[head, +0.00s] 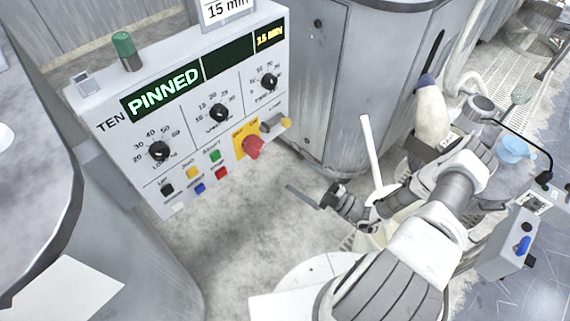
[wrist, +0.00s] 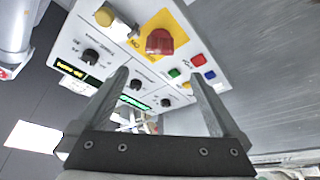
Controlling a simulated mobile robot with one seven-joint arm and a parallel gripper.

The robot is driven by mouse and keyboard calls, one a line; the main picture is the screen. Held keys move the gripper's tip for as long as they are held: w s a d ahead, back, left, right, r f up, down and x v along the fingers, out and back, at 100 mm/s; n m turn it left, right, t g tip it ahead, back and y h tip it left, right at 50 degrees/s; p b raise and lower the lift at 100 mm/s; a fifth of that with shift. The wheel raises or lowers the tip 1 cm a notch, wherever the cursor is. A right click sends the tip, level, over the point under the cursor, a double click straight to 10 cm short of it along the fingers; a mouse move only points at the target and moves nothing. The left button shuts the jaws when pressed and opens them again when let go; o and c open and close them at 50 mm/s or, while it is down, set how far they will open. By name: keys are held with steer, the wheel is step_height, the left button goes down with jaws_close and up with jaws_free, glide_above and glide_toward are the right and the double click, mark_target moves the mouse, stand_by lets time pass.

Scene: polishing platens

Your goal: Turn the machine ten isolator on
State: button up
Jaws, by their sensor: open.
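The panel marked TEN (head: 180,125) stands at the left-middle in the head view. Its isolator is a red knob (head: 253,147) on a yellow plate (head: 239,139) at the lower right of the panel. The red knob (wrist: 160,41) also shows at the top middle in the wrist view, beyond the fingertips. The knob's exact setting is too small to tell. My gripper (head: 326,153) is open and empty, to the right of the panel and apart from the knob. In the wrist view my gripper (wrist: 158,76) has its two fingers spread, pointing toward the panel.
A grey cylinder with a yellow end (head: 275,123) sticks out beside the yellow plate. Dial knobs (head: 159,151) and small coloured buttons (head: 215,156) share the panel. The display (head: 163,93) reads PINNED. A large grey machine body (head: 365,80) stands behind. A green-capped post (head: 124,47) tops the panel.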

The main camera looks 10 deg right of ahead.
steer(key=shift+v, duration=1.3)
steer(key=s+a+r+m+g+h, duration=0.1)
steer(key=s+r+m+g+h, duration=0.35)
steer(key=r, duration=0.85)
steer(key=s+a+r+m+g+h, duration=0.1)
steer(key=s+r+m+h, duration=0.6)
steer(key=r, duration=0.7)
steer(key=s+a+r+m+g+h, duration=0.15)
steer(key=s+r+m+h, duration=0.3)
steer(key=r+m, duration=0.6)
step_height(320, 180, up, 22)
steer(key=n+g+p, duration=0.1)
steer(key=n+p, duration=0.1)
steer(key=p, duration=1.7)
steer(key=shift+w+d+n, duration=0.25)
steer(key=shift+w+n, duration=0.05)
steer(key=shift+n, duration=0.1)
